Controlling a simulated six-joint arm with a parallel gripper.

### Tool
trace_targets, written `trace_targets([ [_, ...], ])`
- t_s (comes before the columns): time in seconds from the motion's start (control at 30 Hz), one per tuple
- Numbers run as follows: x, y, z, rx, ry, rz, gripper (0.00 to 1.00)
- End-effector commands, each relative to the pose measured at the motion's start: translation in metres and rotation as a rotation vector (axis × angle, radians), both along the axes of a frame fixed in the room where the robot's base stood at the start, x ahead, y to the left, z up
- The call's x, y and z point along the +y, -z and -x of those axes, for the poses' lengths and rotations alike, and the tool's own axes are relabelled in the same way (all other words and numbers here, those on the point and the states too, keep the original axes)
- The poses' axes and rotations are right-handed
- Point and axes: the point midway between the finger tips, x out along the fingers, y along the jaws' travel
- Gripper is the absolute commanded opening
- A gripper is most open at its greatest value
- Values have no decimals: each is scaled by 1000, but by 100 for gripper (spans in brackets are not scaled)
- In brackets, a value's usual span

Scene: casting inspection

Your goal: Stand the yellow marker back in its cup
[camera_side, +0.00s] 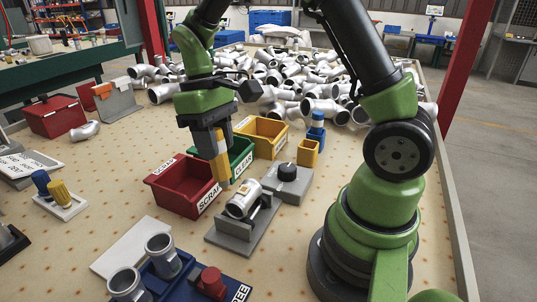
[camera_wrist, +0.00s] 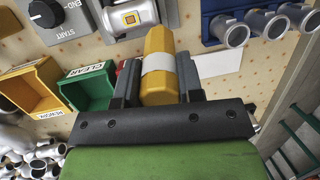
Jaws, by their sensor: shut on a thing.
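The yellow marker (camera_side: 221,168) is held in my gripper (camera_side: 212,145), hanging roughly upright below the jaws in the side view. In the wrist view the marker (camera_wrist: 158,45), with a white band around it, sits between the two dark fingers of my gripper (camera_wrist: 155,78). My gripper is shut on it, in front of the red and green bins in the side view. A small square yellow cup (camera_side: 307,155) stands to the right and looks empty. Behind it is a blue cup (camera_side: 316,136) with a blue marker in it.
A red SCRAP bin (camera_side: 180,190), green CLEAR bin (camera_side: 243,158) and yellow REWORK bin (camera_side: 262,136) stand close by. A grey fixture (camera_side: 240,238) holds a casting, beside a dial box (camera_side: 290,182). Castings (camera_side: 290,75) are heaped behind. A blue rack (camera_side: 160,285) is at the front.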

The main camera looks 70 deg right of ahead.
Motion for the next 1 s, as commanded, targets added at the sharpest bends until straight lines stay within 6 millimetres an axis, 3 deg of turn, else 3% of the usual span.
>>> trace_targets([
  [0.17,-43,1,-7,-29,12,19,4],
  [0.3,-111,2,-5,-75,17,47,4],
  [0.5,-208,3,27,-143,10,88,4],
  [0.6,-244,3,48,-170,4,104,4],
  [0.8,-284,3,80,-204,-6,122,4],
  [1.0,-293,3,90,-214,-13,126,4],
])
